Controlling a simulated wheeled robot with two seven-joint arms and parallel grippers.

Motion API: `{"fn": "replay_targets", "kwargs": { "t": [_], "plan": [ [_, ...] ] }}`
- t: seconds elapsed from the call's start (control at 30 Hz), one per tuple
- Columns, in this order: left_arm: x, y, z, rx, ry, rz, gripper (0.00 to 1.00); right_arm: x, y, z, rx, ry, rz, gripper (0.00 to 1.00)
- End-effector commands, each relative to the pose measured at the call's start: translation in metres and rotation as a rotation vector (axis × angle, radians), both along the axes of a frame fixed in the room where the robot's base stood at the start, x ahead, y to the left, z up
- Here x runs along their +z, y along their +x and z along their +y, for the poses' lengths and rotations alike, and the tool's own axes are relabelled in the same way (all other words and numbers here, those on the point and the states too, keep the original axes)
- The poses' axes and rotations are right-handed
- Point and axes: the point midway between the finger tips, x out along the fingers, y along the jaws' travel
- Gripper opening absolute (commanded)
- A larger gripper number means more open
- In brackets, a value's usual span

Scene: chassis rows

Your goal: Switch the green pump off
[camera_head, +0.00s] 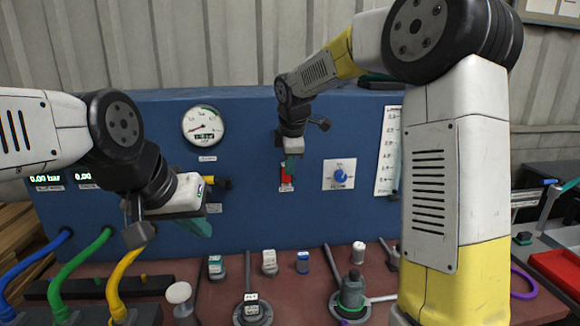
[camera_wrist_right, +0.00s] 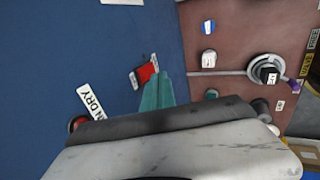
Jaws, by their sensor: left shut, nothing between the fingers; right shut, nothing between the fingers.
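A red rocker switch (camera_head: 287,178) with a label under it sits on the blue panel (camera_head: 245,200). It also shows in the right wrist view (camera_wrist_right: 146,74). My right gripper (camera_head: 293,163) is shut and empty, its teal fingertips right at the switch; in the right wrist view the fingertips (camera_wrist_right: 157,92) overlap its edge, and I cannot tell whether they touch. The switch's label is too small to read, so I cannot tell which pump it serves. A green hose (camera_head: 75,262) runs up to the panel's left part. My left gripper (camera_head: 197,226) is shut and empty in front of the panel's lower left.
A gauge (camera_head: 203,125), a blue knob (camera_head: 341,176) and a white scale strip (camera_head: 388,150) are on the panel. Several small labelled caps and a grey-green valve-like part (camera_head: 352,290) stand on the reddish deck. A blue hose (camera_head: 35,262) and a yellow hose (camera_head: 120,280) flank the green one.

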Motion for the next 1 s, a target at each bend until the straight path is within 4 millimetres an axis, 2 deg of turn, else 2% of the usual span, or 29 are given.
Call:
{"fn": "replay_targets", "kwargs": {
  "t": [0.17,0.6,0.77,1.0],
  "plan": [
    [0.000,0.000,0.000,0.000,0.000,0.000,0.00,0.020,-0.005,0.002,0.000,0.001,-0.002,0.00],
    [0.000,0.000,0.000,0.000,0.000,0.000,0.00,0.088,-0.017,0.000,0.000,0.001,-0.003,0.00],
    [0.000,0.000,0.000,0.000,0.000,0.000,0.00,0.098,-0.020,0.000,0.000,0.000,0.000,0.00],
    [0.000,0.000,0.000,0.000,0.000,0.000,0.00,0.099,-0.020,0.000,0.000,0.000,0.001,0.00]
  ]
}}
